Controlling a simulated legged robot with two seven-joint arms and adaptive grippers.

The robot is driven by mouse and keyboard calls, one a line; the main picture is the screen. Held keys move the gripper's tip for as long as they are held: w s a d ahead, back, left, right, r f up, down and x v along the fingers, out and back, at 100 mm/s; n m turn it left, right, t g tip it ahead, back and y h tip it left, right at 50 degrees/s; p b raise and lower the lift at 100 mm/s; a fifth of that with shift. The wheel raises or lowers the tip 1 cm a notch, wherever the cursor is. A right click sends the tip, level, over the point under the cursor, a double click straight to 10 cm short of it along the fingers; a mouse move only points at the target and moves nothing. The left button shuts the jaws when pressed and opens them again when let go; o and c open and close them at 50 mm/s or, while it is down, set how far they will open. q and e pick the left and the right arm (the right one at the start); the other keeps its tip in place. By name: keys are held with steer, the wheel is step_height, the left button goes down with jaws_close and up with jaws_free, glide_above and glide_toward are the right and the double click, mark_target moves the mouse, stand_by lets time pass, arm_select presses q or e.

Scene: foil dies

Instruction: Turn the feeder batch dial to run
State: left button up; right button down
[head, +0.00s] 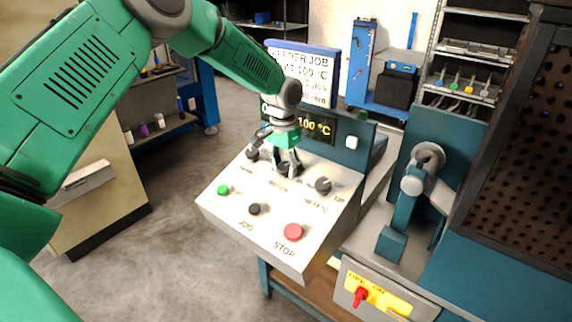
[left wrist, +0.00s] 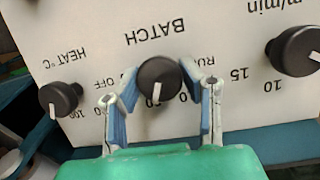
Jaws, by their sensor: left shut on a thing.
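The batch dial (left wrist: 158,82) is a round black knob with a white pointer line, under the upside-down word BATCH in the left wrist view. Its pointer points down in that view, between the OFF mark at left and the partly covered RU... mark at right. My left gripper (left wrist: 160,108) has a blue-padded finger on each side of the dial and is shut on it. In the head view my left gripper (head: 288,165) reaches down onto the sloped control panel (head: 225,208), mostly hiding the dial. My right gripper is not in view.
The heat dial (head: 323,184) and another dial (head: 252,152) flank the gripper. Nearer are a green button (head: 223,190), a black JOG button (head: 254,209) and a red STOP button (head: 293,232). A press-like machine (head: 412,190) stands at right.

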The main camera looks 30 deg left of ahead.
arm_select(q)
steer(key=n+h+p, duration=0.1)
steer(key=n+p, duration=0.2)
steer(key=n, duration=0.1)
steer(key=shift+s+a, duration=0.1)
steer(key=n+h+p, duration=0.1)
steer(key=n, duration=0.1)
steer(key=shift+n+t, duration=0.3)
steer(key=shift+n, duration=0.1)
steer(key=n+p, duration=0.1)
steer(key=n, duration=0.2)
steer(key=shift+n+t+h+p, duration=0.3)
steer(key=shift+t+h+p, duration=0.05)
steer(key=shift+t+h, duration=0.05)
steer(key=n+t+p, duration=0.1)
steer(key=n, duration=0.5)
steer(key=shift+s+f+t+h+p, duration=0.1)
steer(key=shift+t+h+p, duration=0.2)
steer(key=shift+t+p, duration=0.1)
steer(key=n+t, duration=0.1)
steer(key=n, duration=0.4)
steer(key=shift+n+t+p, duration=0.3)
steer(key=shift+n+t, duration=0.1)
steer(key=o, duration=1.2)
steer(key=shift+c, duration=0.2)
